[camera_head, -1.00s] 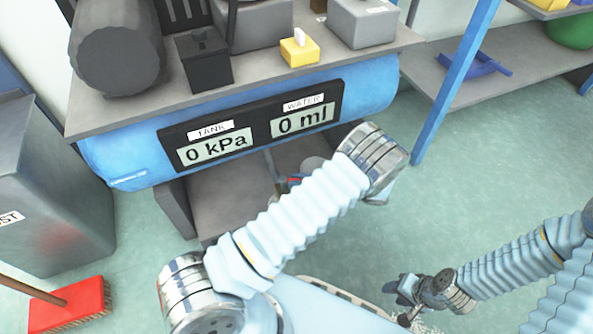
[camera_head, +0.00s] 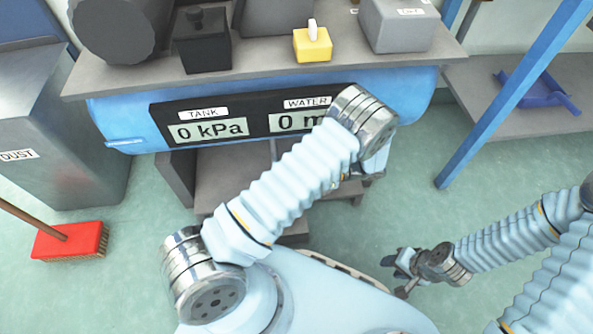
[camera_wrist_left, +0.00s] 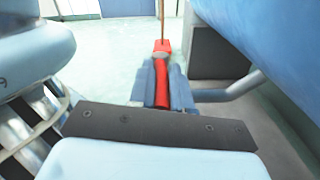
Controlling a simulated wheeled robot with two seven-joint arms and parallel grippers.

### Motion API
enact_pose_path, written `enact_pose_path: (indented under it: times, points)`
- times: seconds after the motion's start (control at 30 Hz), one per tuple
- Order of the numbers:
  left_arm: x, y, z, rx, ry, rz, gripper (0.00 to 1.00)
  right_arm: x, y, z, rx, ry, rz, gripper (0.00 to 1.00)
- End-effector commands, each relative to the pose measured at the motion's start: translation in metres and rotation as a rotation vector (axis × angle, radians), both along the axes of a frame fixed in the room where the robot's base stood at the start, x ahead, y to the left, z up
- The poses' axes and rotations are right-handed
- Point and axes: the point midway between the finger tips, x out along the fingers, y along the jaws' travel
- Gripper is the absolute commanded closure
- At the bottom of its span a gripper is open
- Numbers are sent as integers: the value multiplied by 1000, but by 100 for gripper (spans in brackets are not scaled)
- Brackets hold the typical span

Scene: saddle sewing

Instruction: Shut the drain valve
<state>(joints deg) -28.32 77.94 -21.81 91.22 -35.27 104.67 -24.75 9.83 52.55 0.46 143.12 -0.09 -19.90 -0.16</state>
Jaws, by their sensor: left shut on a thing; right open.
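The drain valve's red lever (camera_wrist_left: 162,92) shows in the left wrist view, at the end of a grey pipe (camera_wrist_left: 228,92) beside the blue tank (camera_wrist_left: 262,40). My left gripper (camera_wrist_left: 162,75) is shut on this lever, one finger on each side. In the head view my left arm covers the valve and the left gripper's fingers. The tank (camera_head: 412,92) lies under the bench, and its display (camera_head: 208,130) reads 0 kPa; the water reading is partly covered. My right gripper (camera_head: 404,264) is open and empty, low at the right, away from the tank.
The bench (camera_head: 265,75) above the tank holds a black box (camera_head: 203,45), a yellow box (camera_head: 312,45) and a grey box (camera_head: 397,25). A grey dust bin (camera_head: 60,150) and red broom (camera_head: 70,240) stand left. A blue post (camera_head: 510,100) rises right.

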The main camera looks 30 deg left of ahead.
Motion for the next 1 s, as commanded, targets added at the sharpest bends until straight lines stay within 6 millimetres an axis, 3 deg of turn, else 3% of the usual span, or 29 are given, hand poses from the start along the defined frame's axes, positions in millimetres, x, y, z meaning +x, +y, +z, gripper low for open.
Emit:
enact_pose_path:
  times: [0.37,0.4,0.53,1.0]
  points:
    - [-1,0,0,-1,0,5,100,0,0,0,0,0,0,57]
    - [-1,0,0,-1,0,5,78,0,0,0,0,0,0,57]
    - [0,0,0,-1,-1,4,58,0,0,0,0,0,0,57]
    - [-2,0,0,-1,-1,5,57,0,0,1,0,0,0,57]
